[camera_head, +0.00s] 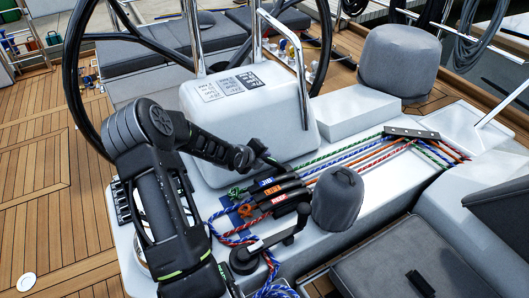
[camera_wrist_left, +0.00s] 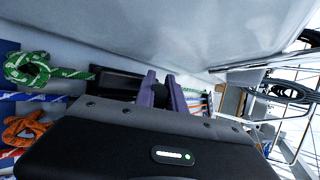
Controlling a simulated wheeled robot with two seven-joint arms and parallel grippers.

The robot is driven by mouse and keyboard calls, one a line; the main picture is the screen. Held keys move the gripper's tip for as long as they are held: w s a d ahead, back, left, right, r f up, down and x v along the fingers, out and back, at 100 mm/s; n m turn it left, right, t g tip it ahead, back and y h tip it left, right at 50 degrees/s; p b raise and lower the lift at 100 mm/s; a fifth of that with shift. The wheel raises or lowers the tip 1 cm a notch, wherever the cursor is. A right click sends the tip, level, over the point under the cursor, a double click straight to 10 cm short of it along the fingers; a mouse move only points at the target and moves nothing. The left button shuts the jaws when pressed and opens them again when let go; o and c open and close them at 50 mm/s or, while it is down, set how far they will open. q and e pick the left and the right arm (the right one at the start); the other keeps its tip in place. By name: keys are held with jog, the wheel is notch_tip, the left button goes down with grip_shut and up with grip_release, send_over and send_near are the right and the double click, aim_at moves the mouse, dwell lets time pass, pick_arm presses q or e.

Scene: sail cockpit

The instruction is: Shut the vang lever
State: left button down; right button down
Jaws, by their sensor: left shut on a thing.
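A row of dark rope clutches sits on the white deck in the head view, with blue, orange and red labels on the nearer ones. The green rope's clutch is farthest back, by the white console; it also shows as a black body in the left wrist view (camera_wrist_left: 118,82). Its label is hidden, and I take its handle to be the vang lever. My left gripper (camera_head: 268,162) is at this clutch, and its purple fingers (camera_wrist_left: 162,90) are closed around a dark part, seemingly the lever. The lever is mostly hidden by the gripper. My right gripper is not in view.
The blue-labelled JIB clutch (camera_head: 270,182) and red-labelled clutch (camera_head: 284,199) lie close in front. A grey-covered winch (camera_head: 338,198) and a winch handle (camera_head: 270,243) stand nearby. The white console (camera_head: 250,110) rises just behind the gripper. Knotted rope tails (camera_wrist_left: 30,68) lie beside it.

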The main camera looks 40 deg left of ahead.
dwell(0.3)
pick_arm(q)
jog(key=c, duration=1.4)
grip_release()
jog(key=p+v, duration=0.1)
jog(key=v, duration=0.6)
jog(key=shift+s+r, duration=0.2)
jog(key=shift+s, duration=0.1)
jog(key=shift+d, duration=0.1)
jog(key=shift+c, duration=0.6)
